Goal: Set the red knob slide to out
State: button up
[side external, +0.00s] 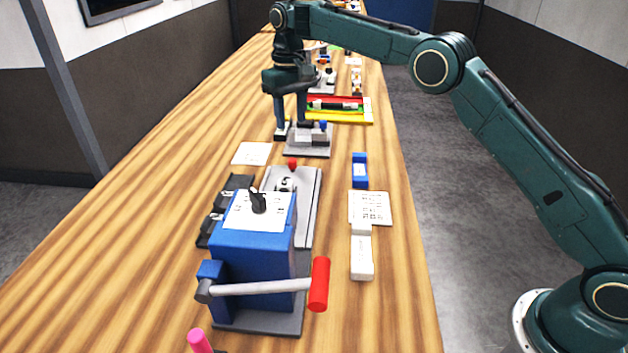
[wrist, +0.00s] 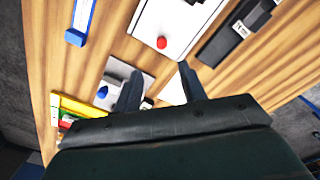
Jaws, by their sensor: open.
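The red knob (side external: 292,164) sits at the far end of a grey plate (side external: 312,190) in the side view, beside the blue lever box. In the wrist view the red knob (wrist: 161,42) stands on a pale plate (wrist: 190,20), beyond my fingertips. My gripper (side external: 292,127) is open and empty, farther along the table than the red knob and near the blue knob unit. The wrist view shows my two fingers (wrist: 160,72) apart with nothing between them. The slide's markings are too small to read.
A blue box (side external: 255,243) with a black switch and a red-handled lever stands in front. A blue knob (side external: 323,125) unit is close to my fingers. Black blocks (side external: 210,230), a blue block (side external: 360,170) and white cards (side external: 370,207) lie around. Bare wood is at left.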

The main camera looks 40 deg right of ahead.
notch_tip(320, 180, up, 2)
jog(key=shift+r, duration=0.15)
dwell(0.6)
jog(key=s+d+r+t, duration=0.2)
jog(key=s+r, duration=0.5)
jog(key=s, duration=0.3)
jog(key=s+d+r+t, duration=0.1)
jog(key=s+d+r, duration=0.2)
jog(key=s+r, duration=0.55)
jog(key=s+d+f+t, duration=0.1)
jog(key=s+f, duration=0.4)
jog(key=s, duration=0.8)
jog(key=s+d+f+t, duration=0.1)
jog(key=s+f, duration=0.5)
jog(key=s, duration=0.6)
jog(key=shift+s+t, duration=0.3)
jog(key=shift+s, duration=0.1)
